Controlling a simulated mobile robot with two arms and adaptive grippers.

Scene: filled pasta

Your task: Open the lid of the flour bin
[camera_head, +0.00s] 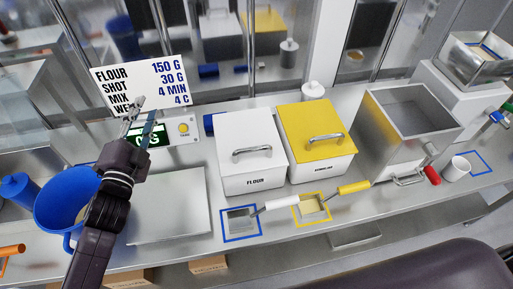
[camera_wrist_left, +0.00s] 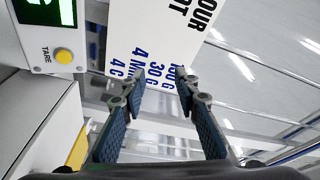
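The flour bin (camera_head: 250,182) is a white box labelled FLOUR on the metal counter, near the middle of the head view. Its white lid (camera_head: 235,133) is closed, with a curved metal handle (camera_head: 252,151) on top. My left gripper (camera_head: 143,115) is raised to the left of the bin, in front of the recipe sign and scale display, well apart from the lid handle. In the left wrist view the two fingers (camera_wrist_left: 158,84) are spread with nothing between them. My right gripper is not in view.
A yellow-lidded bin (camera_head: 309,125) stands close on the flour bin's right. Two scoops lie in front, in blue (camera_head: 240,238) and yellow (camera_head: 309,221) frames. A scale plate (camera_head: 168,205) and blue bucket (camera_head: 66,197) are left. The sign (camera_head: 160,78) stands behind; an open metal hopper (camera_head: 405,125) is right.

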